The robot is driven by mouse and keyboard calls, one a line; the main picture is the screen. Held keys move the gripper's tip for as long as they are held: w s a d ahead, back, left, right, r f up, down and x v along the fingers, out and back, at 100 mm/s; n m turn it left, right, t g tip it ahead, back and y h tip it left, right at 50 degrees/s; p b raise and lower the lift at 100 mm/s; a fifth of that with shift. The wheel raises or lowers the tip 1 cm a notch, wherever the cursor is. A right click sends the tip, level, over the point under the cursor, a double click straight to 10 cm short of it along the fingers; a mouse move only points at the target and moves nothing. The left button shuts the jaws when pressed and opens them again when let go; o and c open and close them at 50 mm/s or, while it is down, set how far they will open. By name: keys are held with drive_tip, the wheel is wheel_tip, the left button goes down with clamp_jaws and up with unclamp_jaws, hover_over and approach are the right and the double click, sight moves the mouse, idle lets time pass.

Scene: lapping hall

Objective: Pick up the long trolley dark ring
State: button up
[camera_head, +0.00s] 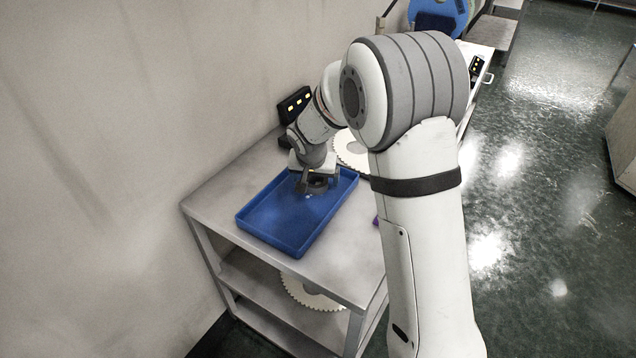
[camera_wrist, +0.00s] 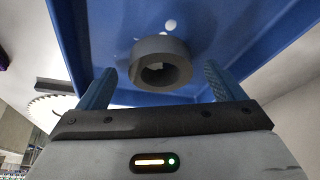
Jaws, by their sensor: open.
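A dark grey ring (camera_wrist: 160,50) with a thick wall and a round hole shows in the wrist view, over the blue floor of a tray. In the head view the dark ring (camera_head: 319,187) is partly hidden at my gripper, toward the far end of the blue tray (camera_head: 268,249). My gripper (camera_wrist: 158,72) is open, with one blue finger on each side of the ring and visible gaps between. In the head view my gripper (camera_head: 312,182) points down into the tray. I cannot tell how far the fingertips reach down along the ring.
The tray lies on a grey trolley top (camera_head: 228,190) beside a wall. A pale toothed disc (camera_head: 351,152) lies behind the tray, and another (camera_head: 310,292) is on the lower shelf. A black box with yellow lights (camera_head: 294,104) stands by the wall. Open floor is right.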

drive_tip(key=shift+w+f, duration=0.2)
drive_tip(key=shift+f, duration=0.3)
drive_tip(key=c, duration=1.2)
